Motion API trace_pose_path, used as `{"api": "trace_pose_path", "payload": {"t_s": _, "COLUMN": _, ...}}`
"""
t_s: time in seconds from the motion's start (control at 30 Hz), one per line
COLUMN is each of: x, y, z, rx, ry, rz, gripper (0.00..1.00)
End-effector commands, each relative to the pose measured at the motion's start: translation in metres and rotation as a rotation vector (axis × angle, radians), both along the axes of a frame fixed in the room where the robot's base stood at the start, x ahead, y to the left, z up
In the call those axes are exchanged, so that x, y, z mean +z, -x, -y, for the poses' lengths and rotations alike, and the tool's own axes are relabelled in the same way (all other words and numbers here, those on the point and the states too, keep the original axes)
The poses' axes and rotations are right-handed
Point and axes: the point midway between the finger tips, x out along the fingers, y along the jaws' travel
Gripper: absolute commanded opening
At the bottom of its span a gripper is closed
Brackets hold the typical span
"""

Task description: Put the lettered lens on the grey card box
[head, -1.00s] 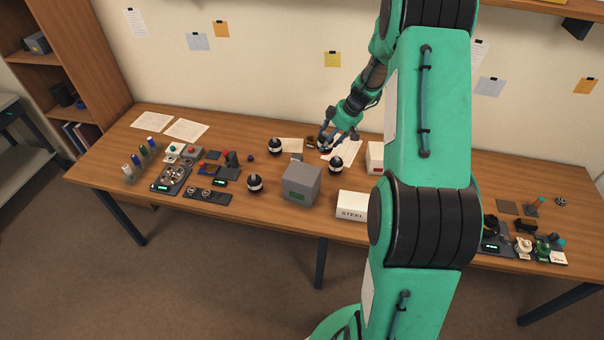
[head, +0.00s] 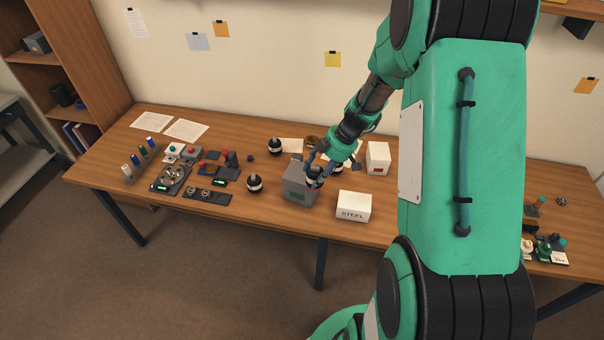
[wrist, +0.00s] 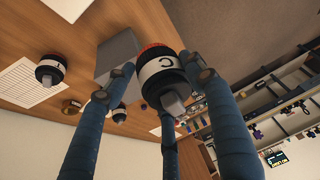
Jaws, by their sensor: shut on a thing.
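The held lens also shows in the head view (head: 313,180), in front of the box's upper right part. The box (wrist: 113,52) shows beyond the lens in the wrist view. I cannot tell whether lens and box touch.
Other white-banded lenses stand at the back (head: 275,147), front left (head: 255,184) and behind my gripper (head: 338,167). A white STEEL box (head: 353,207) stands to the right, and a white box with a red label (head: 378,158) behind it. Instruments (head: 172,179) crowd the left.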

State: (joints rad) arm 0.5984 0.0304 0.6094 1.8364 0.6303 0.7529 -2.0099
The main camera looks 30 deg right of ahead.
Motion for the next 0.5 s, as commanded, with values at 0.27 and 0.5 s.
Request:
{"api": "trace_pose_path", "payload": {"t_s": 0.27, "x": -0.001, "y": 0.026, "z": -0.027, "rx": 0.07, "ry": 0.001, "rz": 0.001, "gripper": 0.07}}
{"api": "trace_pose_path", "payload": {"t_s": 0.5, "x": -0.002, "y": 0.034, "z": -0.034, "rx": 0.089, "ry": 0.0, "rz": 0.0, "gripper": 0.07}}
